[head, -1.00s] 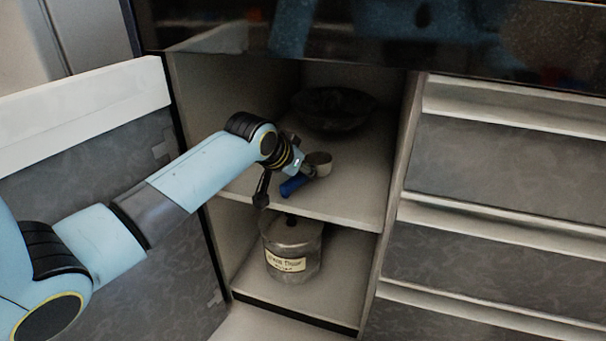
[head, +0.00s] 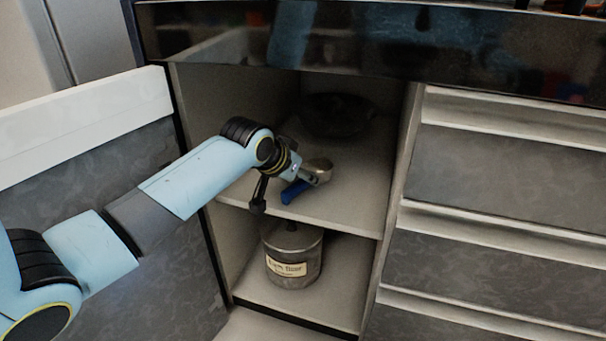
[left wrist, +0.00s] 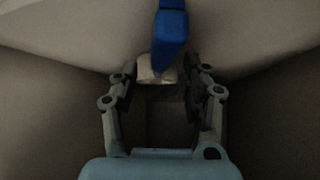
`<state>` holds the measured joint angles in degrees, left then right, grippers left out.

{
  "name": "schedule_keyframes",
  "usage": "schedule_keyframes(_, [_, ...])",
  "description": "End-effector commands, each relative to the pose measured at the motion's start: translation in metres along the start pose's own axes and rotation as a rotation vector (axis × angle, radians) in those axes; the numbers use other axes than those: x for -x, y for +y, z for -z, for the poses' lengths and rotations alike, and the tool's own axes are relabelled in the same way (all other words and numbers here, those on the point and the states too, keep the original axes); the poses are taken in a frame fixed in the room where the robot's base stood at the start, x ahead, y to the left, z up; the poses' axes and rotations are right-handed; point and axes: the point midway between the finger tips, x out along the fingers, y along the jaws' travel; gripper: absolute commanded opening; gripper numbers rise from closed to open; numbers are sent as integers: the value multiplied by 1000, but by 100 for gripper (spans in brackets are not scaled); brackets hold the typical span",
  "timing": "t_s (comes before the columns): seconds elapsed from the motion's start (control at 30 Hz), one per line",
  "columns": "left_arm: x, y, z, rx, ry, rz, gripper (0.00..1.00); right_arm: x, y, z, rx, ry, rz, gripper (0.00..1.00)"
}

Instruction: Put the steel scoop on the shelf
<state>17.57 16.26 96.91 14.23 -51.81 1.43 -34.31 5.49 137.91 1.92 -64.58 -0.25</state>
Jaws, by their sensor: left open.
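The steel scoop has a small metal cup (head: 319,167) and a blue handle (head: 294,192). It appears to lie on the upper shelf (head: 345,205) of the open cabinet, near the front, handle towards the front left. My left gripper (head: 307,177) is open right at the scoop and hides part of it. In the left wrist view, the open fingers (left wrist: 163,78) stand either side of the pale cup (left wrist: 156,68), with the blue handle (left wrist: 172,30) above. I cannot tell whether a finger touches it. My right gripper is not in view.
A dark bowl (head: 337,114) stands at the back of the upper shelf. A labelled lidded pot (head: 292,258) stands on the lower shelf. The open cabinet door (head: 95,160) is at left, drawers (head: 505,165) at right. The shelf's right part is clear.

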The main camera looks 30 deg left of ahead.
Motion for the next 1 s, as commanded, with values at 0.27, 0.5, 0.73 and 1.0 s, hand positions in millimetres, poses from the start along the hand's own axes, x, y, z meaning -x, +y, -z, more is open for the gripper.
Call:
schedule_keyframes(0.27, [60, 0, 8, -2, 7, 0, 47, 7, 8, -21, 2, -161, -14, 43])
schedule_keyframes(0.5, [98, 0, 4, 0, 4, 0, 47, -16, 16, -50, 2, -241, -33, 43])
schedule_keyframes(0.73, [107, 0, 0, 1, 0, 0, 47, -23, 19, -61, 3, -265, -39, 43])
schedule_keyframes(1.0, [131, 28, -127, -23, -233, 1, 47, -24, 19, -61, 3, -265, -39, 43])
